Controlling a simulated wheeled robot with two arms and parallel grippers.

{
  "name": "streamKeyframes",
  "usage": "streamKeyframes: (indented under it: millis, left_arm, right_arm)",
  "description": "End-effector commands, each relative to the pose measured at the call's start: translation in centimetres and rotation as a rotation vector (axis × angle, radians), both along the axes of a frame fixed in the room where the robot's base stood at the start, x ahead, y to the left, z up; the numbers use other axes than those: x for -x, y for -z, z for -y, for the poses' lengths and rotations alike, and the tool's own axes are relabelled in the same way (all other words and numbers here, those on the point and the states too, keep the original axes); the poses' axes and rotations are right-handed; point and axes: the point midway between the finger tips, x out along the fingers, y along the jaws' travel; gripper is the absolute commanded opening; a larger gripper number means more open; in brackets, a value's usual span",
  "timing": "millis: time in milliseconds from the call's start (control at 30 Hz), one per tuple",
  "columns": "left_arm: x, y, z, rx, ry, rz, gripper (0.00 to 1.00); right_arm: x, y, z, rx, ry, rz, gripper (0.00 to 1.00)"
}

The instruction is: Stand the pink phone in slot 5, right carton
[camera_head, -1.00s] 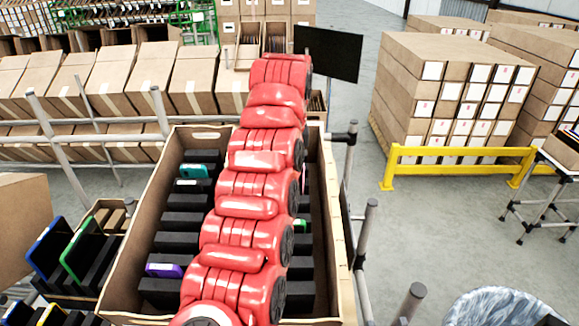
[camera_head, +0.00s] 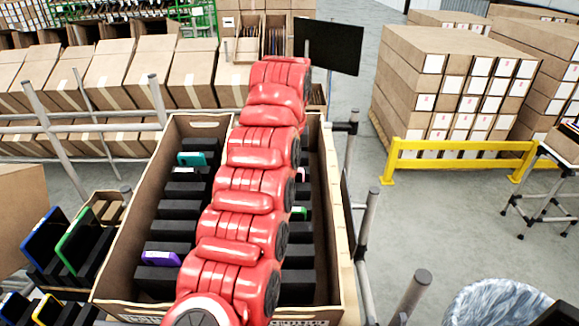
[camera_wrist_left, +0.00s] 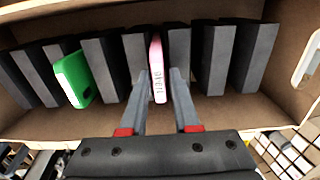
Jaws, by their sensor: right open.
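The pink phone (camera_wrist_left: 157,72) stands upright among dark dividers in the left wrist view, between the two fingers of my left gripper (camera_wrist_left: 160,80). In the head view only a pink sliver (camera_head: 303,173) shows beside my red left arm, which hides the middle of the cardboard carton (camera_head: 334,226) and my left gripper. My right gripper shows only as a dark part at the lower right corner (camera_head: 562,314); its fingers are not clear.
A green phone (camera_wrist_left: 72,78) leans in the same row, left of the pink one in the wrist view. A teal phone (camera_head: 191,158) and a purple phone (camera_head: 162,258) stand in the left row. Metal posts (camera_head: 367,230) rise right of the carton; clear floor lies beyond.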

Motion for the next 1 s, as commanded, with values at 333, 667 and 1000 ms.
streamKeyframes:
  millis: [333, 667, 1000]
  left_arm:
    - [0.0, 0.0, 0.0, 0.0, 0.0, -0.001, 0.54]
    - [0.2, -1.6, -0.1, 0.001, -0.001, -0.001, 0.54]
    - [1.2, -7.3, 0.2, 0.001, 0.002, -0.002, 0.54]
  right_arm:
    - [0.0, 0.0, 0.0, 0.0, 0.0, 0.0, 0.5]
    - [0.0, 0.0, 0.0, 0.0, 0.0, 0.0, 0.5]
    - [0.0, -3.9, 0.0, 0.0, 0.0, 0.0, 0.5]
